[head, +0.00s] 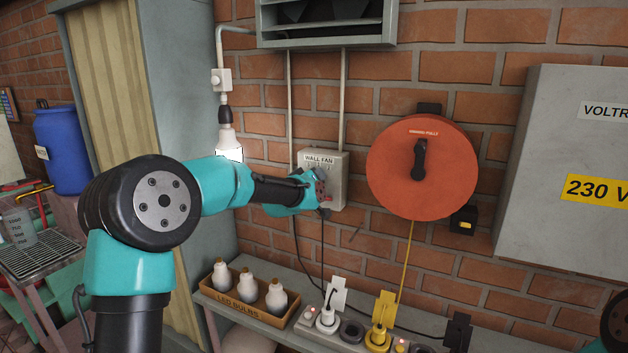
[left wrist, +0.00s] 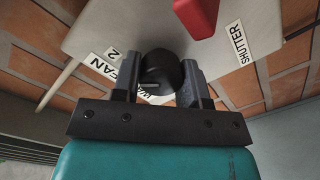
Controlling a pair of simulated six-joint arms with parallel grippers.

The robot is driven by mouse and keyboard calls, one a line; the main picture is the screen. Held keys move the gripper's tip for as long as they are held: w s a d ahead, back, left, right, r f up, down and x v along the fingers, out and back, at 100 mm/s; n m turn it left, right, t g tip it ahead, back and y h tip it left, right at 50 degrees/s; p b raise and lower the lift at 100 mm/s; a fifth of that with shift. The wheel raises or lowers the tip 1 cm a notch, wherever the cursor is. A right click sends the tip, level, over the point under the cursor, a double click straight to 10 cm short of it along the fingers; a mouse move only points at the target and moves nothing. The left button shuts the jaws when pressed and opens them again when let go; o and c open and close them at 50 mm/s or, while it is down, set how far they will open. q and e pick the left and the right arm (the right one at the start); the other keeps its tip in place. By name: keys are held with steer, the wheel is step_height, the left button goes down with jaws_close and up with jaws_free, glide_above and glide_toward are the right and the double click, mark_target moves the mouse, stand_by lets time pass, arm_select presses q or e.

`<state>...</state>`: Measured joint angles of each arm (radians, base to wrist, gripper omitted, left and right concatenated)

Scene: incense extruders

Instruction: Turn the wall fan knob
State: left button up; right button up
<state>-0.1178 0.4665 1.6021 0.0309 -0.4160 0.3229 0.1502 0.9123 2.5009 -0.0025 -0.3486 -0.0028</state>
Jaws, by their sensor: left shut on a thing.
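The grey wall fan control box (head: 338,168) is on the brick wall, with a "WALL FAN" label at its top. My left gripper (head: 322,187) is at the front of this box and covers the knob in the head view. In the left wrist view, the round black knob (left wrist: 162,70) sits between the two fingers of my left gripper (left wrist: 157,82), which is shut on it. A light pointer line shows on the knob's face. A "2" label and part of a "FAN" label lie left of it. My right gripper is out of view.
A red part (left wrist: 197,14) and a "SHUTTER" label (left wrist: 238,42) are near the knob. An orange cable reel (head: 440,175) hangs right of the box. Below stands a shelf with a bulb tray (head: 242,312) and several plugs. A lit bulb (head: 229,140) hangs left.

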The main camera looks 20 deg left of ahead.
arm_select(q)
steer(key=shift+m, duration=0.5)
steer(key=o, duration=0.9)
steer(key=shift+s, duration=0.1)
steer(key=s, duration=0.5)
steer(key=s+a, duration=0.1)
steer(key=s, duration=0.5)
steer(key=s+a, duration=0.1)
steer(key=s, duration=0.5)
steer(key=shift+s+r, duration=0.1)
steer(key=shift+r, duration=0.25)
